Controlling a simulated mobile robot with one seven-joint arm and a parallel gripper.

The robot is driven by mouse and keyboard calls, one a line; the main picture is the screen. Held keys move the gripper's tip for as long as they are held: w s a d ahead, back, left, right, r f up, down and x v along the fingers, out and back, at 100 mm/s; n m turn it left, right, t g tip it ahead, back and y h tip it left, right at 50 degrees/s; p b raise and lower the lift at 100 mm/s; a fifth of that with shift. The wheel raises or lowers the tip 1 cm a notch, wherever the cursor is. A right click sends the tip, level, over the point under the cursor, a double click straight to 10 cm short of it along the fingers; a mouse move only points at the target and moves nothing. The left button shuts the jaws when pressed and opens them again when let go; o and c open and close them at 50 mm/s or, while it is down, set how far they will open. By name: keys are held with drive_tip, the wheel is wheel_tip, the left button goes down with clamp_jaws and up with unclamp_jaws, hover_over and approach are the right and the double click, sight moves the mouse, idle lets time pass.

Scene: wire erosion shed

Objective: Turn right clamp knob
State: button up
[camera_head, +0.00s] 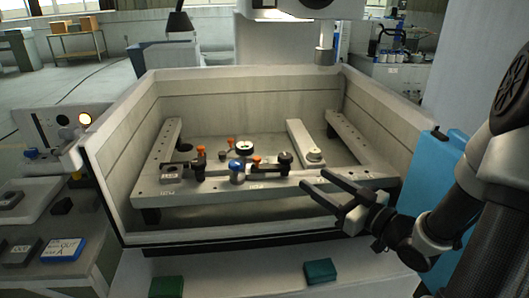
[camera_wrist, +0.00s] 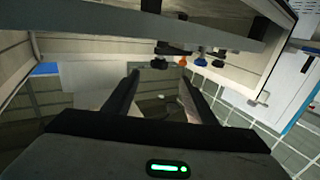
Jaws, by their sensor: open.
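Several small clamp parts with knobs stand on the metal frame (camera_head: 215,196) inside the open tank. The right clamp has a black knob (camera_head: 285,158) and a dark bar with an orange piece (camera_head: 256,160) at its left end. The left clamp has an orange-topped dark post (camera_head: 200,158). A blue knob (camera_head: 237,167) stands at the frame's front edge. My gripper (camera_head: 313,178) is open and empty, to the right of and nearer than the right clamp, apart from it. In the wrist view my fingers (camera_wrist: 160,80) are spread, with dark, orange and blue knobs beyond them.
The tank's wall (camera_head: 400,125) rises close to my arm on the right. A round dial (camera_head: 244,147) and a pale block (camera_head: 314,155) sit near the clamps. Green (camera_head: 166,287) and teal (camera_head: 320,271) blocks lie on the front ledge.

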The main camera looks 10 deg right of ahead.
sight(285, 159)
drive_tip(key=b+x, duration=0.1)
drive_tip(key=x, duration=1.6)
drive_tip(key=shift+w+r, duration=0.1)
drive_tip(key=c, duration=1)
drive_tip(key=m+h+b, duration=0.1)
drive_tip(key=h+b, duration=0.1)
drive_tip(key=d+m+t+h+b, duration=0.1)
drive_tip(key=m+h+b, duration=0.1)
drive_tip(key=m+t+h+b, duration=0.1)
drive_tip(key=h+b, duration=0.1)
drive_tip(key=h, duration=0.1)
drive_tip(key=shift+w+d+m+b, duration=0.25)
drive_tip(key=shift+m+b, duration=0.05)
drive_tip(key=shift+m, duration=0.1)
drive_tip(key=shift+c, duration=0.2)
